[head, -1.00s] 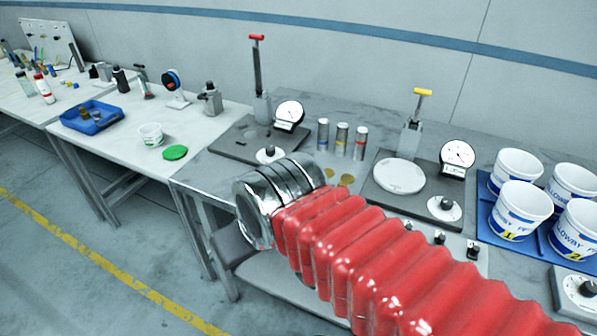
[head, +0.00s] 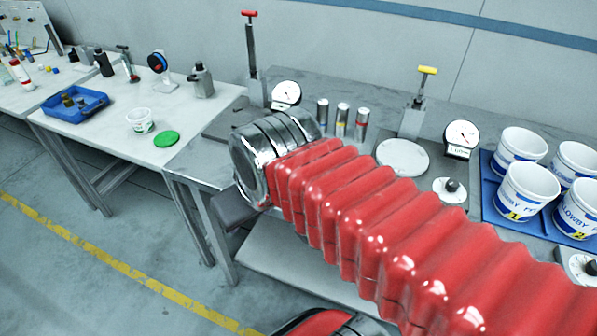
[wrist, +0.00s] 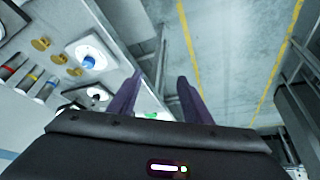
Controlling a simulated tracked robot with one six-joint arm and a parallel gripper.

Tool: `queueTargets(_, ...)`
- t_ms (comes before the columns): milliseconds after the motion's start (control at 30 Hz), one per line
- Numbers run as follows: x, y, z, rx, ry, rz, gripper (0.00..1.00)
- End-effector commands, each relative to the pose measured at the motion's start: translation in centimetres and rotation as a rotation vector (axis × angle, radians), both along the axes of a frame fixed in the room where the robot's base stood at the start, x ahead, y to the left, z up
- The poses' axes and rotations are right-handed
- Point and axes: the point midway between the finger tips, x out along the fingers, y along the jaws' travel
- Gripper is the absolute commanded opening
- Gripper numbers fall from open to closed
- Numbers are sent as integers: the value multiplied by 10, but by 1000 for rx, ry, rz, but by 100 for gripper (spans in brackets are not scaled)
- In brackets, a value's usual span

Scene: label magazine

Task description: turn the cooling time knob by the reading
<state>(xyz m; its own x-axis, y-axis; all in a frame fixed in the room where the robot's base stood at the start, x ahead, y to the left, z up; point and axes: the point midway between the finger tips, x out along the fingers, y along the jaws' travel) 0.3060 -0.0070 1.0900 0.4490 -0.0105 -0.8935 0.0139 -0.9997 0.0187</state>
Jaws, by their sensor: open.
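A black knob on a round white dial (head: 450,188) sits on the bench near the right press. Another knob dial (head: 580,264) is at the right edge. I cannot read which is the cooling time knob. Two round white gauges with needles, a left gauge (head: 286,94) and a right gauge (head: 461,136), stand behind; their readings are too small to tell. The wrist view shows a blue-centred knob on a white plate (wrist: 92,54) and a second white dial (wrist: 97,93), both left of my gripper (wrist: 160,78). My gripper is open and empty, apart from both; my arm hides it in the head view.
A red-handled press (head: 250,50) and a yellow-handled press (head: 415,105) stand on the bench, with several metal cylinders (head: 342,118) between them. White buckets (head: 525,190) stand on a blue mat at right. A blue tray (head: 72,115) is on the left table. Floor in front is open.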

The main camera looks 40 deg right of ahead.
Motion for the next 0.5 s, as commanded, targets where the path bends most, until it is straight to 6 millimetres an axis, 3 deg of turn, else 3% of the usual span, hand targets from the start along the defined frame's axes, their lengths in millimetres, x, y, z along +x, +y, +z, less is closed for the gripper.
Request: queueTargets(500,65,-77,28,-91,217,114,45)
